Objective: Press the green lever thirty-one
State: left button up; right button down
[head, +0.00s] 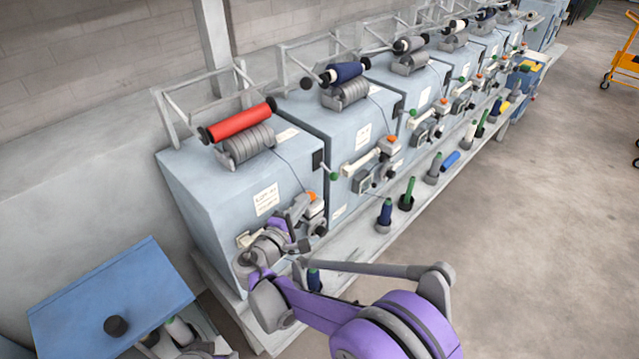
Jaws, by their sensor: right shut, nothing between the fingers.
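A green-knobbed lever (333,175) sticks out from a black block on the right edge of the nearest pale-blue machine (200,190). A similar green lever (413,113) shows on the second machine, and smaller ones lie farther down the row. The number labels are too small to read surely, so I cannot tell which lever is thirty-one. My right gripper (301,217) is shut and empty in front of the nearest machine, below and left of its green lever and apart from it. It partly hides the orange-topped unit there. My left gripper is out of view.
A red spool (240,121) lies on top of the nearest machine. Bobbins, including a dark blue one (385,212) and a green one (408,190), stand along the ledge (352,243). A blue lid (110,295) is at lower left.

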aim_at(334, 177)
jog(key=p+x, duration=0.1)
jog(key=x, duration=0.9)
jog(key=shift+s+d+r+n+g, duration=0.15)
jog(key=shift+r+n+g, duration=0.45)
jog(key=shift+n, duration=0.5)
dwell(0.3)
jog(key=shift+r, duration=0.1)
jog(key=shift+s+r+n+g, duration=0.1)
jog(key=shift+r+n+g, duration=0.5)
jog(key=shift+n, duration=0.7)
jog(key=shift+r+n, duration=0.3)
jog(key=shift+n, duration=0.1)
jog(key=shift+r, duration=0.3)
dwell(1.8)
dwell(1.2)
